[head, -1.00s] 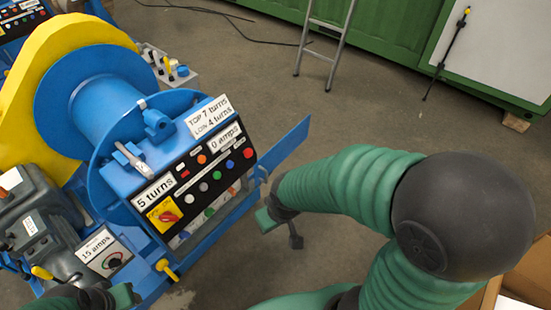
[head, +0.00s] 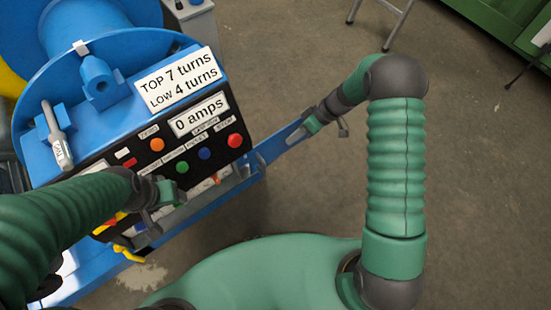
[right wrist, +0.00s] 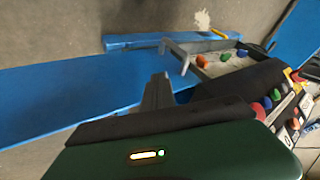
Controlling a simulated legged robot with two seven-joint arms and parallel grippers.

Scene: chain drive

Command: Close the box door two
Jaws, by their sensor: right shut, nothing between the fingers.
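A long flat blue panel (head: 282,142), which looks like the box door, sticks out to the right from the lower edge of the control box (head: 165,140). It also shows in the right wrist view (right wrist: 60,105). My right gripper (head: 322,124) is shut and empty at the panel's outer end; I cannot tell whether it touches. Its dark fingers (right wrist: 158,92) show over the panel in the right wrist view. Beside it is an open grey compartment (right wrist: 215,60) with small coloured parts. My left gripper (head: 160,202) is at the control box's lower front; its jaw state is unclear.
The control box carries coloured buttons and signs, with a blue drum (head: 85,25) behind it. A metal ladder (head: 390,20) stands at the back, and a green container (head: 500,20) at the back right. The concrete floor between is clear.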

